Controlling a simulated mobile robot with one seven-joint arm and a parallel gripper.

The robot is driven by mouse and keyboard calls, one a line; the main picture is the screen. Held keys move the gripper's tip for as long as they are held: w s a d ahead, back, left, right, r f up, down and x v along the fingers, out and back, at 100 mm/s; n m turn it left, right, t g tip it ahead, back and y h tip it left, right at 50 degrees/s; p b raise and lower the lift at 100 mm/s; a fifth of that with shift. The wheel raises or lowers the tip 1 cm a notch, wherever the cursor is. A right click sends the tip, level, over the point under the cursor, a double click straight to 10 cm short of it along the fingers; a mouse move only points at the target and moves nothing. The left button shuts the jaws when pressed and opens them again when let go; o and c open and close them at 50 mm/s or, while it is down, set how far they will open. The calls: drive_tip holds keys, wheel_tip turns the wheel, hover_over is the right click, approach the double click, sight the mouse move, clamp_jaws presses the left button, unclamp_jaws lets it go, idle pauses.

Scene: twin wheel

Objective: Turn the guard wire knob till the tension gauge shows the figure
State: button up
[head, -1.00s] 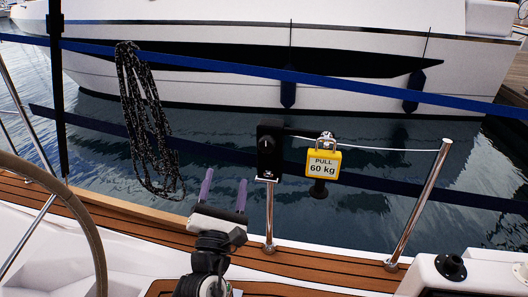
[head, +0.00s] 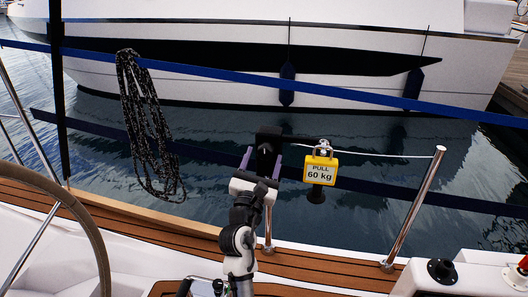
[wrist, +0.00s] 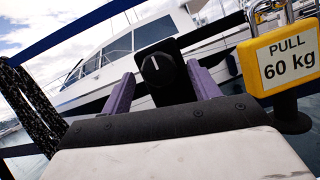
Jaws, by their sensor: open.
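The black knob (wrist: 158,68) with a white pointer line shows on a dark post-mounted plate (head: 268,133) in the wrist view. Its pointer is near upright, tilted slightly left. My gripper (head: 262,160) is open, its two purple fingers either side of the knob's line in the wrist view; I see no contact. In the head view my gripper hides much of the plate's lower part. The guard wire (head: 390,155) runs right from the plate area. A yellow tag (head: 321,170) reading "PULL 60 kg" hangs by the wire. I cannot make out a gauge reading.
A steel stanchion (head: 412,212) stands to the right of the tag. A coiled dark rope (head: 145,120) hangs at left from a blue strap (head: 215,73). A steering wheel (head: 85,215) is at lower left. Another boat (head: 200,87) lies beyond the water.

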drive_tip(key=shift+x, duration=0.75)
drive_tip(key=c, duration=1)
drive_tip(key=shift+f, duration=0.1)
drive_tip(key=shift+m, duration=0.5)
